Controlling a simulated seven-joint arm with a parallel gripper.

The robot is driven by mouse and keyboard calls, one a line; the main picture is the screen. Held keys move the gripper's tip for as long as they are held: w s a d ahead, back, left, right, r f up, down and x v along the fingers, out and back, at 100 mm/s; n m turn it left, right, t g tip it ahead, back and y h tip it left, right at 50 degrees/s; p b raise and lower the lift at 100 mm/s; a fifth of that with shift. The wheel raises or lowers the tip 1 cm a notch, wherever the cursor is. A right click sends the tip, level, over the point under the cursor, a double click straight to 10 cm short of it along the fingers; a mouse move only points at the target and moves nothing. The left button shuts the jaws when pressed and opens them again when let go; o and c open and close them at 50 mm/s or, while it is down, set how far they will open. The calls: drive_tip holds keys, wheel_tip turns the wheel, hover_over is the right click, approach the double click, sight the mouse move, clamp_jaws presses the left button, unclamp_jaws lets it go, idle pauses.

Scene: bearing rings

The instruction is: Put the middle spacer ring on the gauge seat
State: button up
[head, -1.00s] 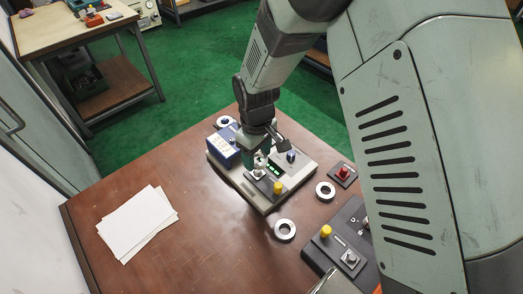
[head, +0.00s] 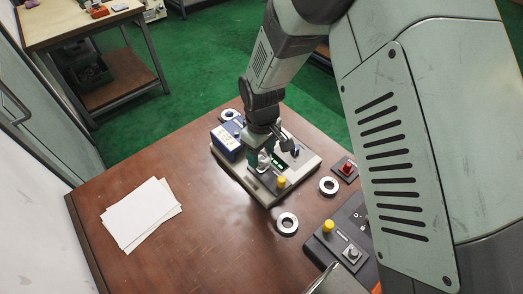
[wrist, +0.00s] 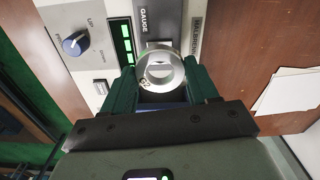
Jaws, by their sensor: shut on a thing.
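My gripper (head: 265,160) is low over the gauge unit (head: 304,167) in the head view. In the wrist view my gripper (wrist: 161,76) has its two green fingers closed on either side of a bright steel spacer ring (wrist: 160,82). The ring shows a small mark on its face. It lies over the grey plate (wrist: 159,47) beside the GAUGE label, and a grey part shows through its hole. I cannot tell whether the ring rests on the seat or hangs just above it. In the head view the fingers mostly hide this ring.

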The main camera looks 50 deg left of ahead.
drive_tip(key=shift+f, duration=0.2)
drive_tip(key=shift+f, duration=0.75)
drive_tip(key=shift+f, duration=0.8)
idle(1.1)
drive_tip(key=o, duration=1.3)
drive_tip(key=shift+r, duration=3.75)
